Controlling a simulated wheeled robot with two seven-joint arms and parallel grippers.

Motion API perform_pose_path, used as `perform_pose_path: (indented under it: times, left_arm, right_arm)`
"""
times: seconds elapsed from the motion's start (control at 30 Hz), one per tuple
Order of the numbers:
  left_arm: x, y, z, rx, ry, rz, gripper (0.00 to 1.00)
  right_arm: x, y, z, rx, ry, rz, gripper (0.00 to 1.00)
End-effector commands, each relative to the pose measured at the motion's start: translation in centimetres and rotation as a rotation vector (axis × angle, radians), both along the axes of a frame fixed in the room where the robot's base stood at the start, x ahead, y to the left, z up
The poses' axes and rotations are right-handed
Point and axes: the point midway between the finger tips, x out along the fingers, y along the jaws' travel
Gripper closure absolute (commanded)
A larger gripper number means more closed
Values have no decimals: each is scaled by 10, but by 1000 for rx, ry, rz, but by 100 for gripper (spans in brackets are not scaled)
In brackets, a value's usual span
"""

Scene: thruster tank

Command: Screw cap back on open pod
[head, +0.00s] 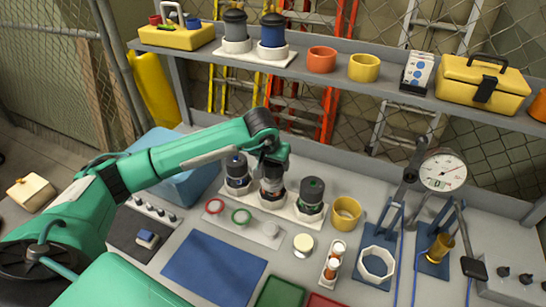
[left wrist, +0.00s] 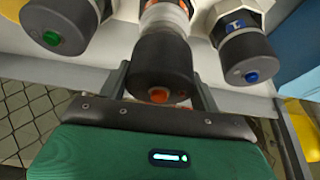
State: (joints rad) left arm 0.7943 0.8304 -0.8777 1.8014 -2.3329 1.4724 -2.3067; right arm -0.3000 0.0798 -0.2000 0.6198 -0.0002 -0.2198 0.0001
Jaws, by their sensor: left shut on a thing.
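Three pods stand in a row on a white rack (head: 258,203). The left pod (head: 237,170) has a dark cap with a blue centre, the right pod (head: 312,193) one with a green centre. My left gripper (head: 271,165) is above the middle pod (head: 272,190), pointing down and hiding most of its top. In the left wrist view, my left gripper's fingers (left wrist: 163,85) are shut on either side of a dark cap (left wrist: 163,62) with an orange centre. A pale band with orange marks shows on the middle pod (left wrist: 165,15) beyond the cap. Whether cap and pod touch is unclear.
A yellow cup (head: 345,213), a small bottle holder (head: 332,262) and a gauge stand (head: 442,170) are to the right. A blue mat (head: 213,268) lies in front. A shelf (head: 390,88) spans behind.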

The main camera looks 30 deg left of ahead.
Motion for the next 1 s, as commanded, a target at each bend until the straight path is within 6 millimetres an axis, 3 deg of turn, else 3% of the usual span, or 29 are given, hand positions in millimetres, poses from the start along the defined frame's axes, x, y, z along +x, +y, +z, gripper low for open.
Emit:
perform_pose_path:
  times: [1.0]
  left_arm:
    - [-1, 0, -3, 1, -1, -1, 58]
  right_arm:
    - [0, 1, -8, 1, 0, -1, 14]
